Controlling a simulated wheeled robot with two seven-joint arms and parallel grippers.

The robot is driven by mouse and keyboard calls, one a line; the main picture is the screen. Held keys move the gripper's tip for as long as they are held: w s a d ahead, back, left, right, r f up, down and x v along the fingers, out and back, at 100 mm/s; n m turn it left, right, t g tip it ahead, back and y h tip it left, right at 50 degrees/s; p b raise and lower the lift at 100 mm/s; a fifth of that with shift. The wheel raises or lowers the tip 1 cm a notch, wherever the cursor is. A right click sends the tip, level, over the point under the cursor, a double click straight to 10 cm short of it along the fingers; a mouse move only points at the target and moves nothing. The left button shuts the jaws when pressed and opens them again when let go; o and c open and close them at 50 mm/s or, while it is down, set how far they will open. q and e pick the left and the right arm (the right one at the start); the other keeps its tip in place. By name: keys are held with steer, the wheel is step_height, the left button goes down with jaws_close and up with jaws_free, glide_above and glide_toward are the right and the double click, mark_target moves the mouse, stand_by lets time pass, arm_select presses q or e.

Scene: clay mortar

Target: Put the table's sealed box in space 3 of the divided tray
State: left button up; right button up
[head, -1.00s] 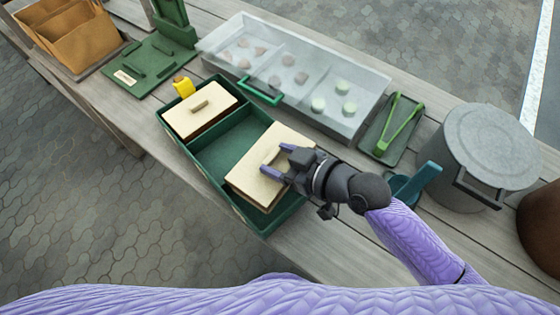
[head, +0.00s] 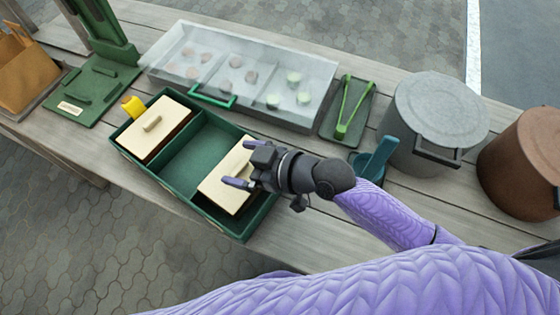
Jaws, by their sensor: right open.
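The divided green tray (head: 250,229) stands on the table with three spaces in a row. A cream-lidded sealed box (head: 217,192) sits in its right-hand space, below the rim as far as I can see. The middle space is empty. Another cream-lidded box (head: 168,118) with a wooden bar handle fills the left-hand space. My right gripper (head: 239,164) is open over the right-hand box, with its two purple-tipped fingers spread just above the lid. The gripper hides the right part of that lid and any handle there. My left gripper is out of view.
A clear case (head: 245,75) with several small pieces stands behind the tray. Green tongs (head: 346,112), a blue scoop (head: 375,160), a grey lidded pot (head: 437,115) and a brown pot (head: 525,150) stand to the right. A green stand (head: 95,85) and brown paper bag (head: 22,75) are at left.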

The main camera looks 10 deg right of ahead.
steer(key=p+v, duration=0.1)
steer(key=v, duration=1.1)
